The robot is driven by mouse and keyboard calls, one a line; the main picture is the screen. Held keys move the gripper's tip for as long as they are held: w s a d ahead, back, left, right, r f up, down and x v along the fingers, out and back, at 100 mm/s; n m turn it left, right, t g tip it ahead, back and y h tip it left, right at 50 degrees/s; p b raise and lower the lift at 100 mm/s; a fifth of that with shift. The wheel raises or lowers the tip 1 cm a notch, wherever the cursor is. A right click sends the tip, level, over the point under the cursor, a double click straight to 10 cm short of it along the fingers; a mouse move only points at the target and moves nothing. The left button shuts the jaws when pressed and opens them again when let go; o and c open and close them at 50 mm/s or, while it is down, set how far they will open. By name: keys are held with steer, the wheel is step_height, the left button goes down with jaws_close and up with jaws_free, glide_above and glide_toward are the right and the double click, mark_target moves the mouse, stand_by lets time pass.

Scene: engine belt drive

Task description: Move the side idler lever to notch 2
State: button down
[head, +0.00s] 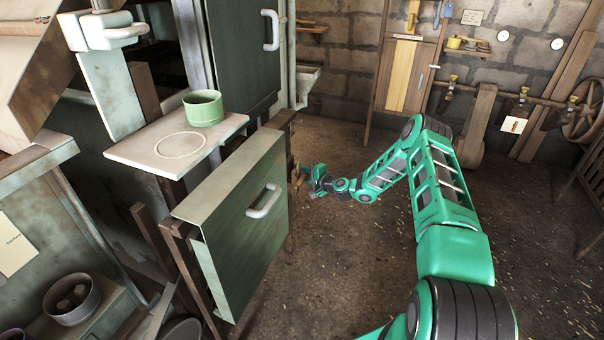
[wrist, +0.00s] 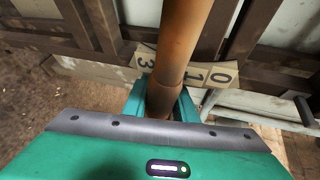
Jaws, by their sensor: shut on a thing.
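The side idler lever (wrist: 186,38) is a brown round bar that runs up through the middle of the wrist view. My gripper (wrist: 161,104) is shut on it, with one green finger on each side. Behind the lever is a tan number plate (wrist: 222,76) with 3 at left and 1 and 0 at right. The lever covers the plate between 3 and 1, so no 2 shows. In the head view my gripper (head: 309,180) is beside the green cabinet, and the lever there is too small to make out.
In the head view the green cabinet door (head: 245,225) with a pale handle stands left of my gripper. A pale shelf (head: 125,150) holds a green cup (head: 203,108). Dark wooden beams (wrist: 270,20) lie behind the plate. The floor right of the cabinet is open.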

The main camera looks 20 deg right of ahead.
mark_target(309, 175)
steer(key=c, duration=1.5)
jaws_free()
steer(key=shift+s+d+f, duration=0.15)
steer(key=shift+d, duration=0.05)
steer(key=shift+o, duration=0.2)
steer(key=shift+a, duration=0.1)
steer(key=v, duration=1)
steer(key=shift+s, duration=0.25)
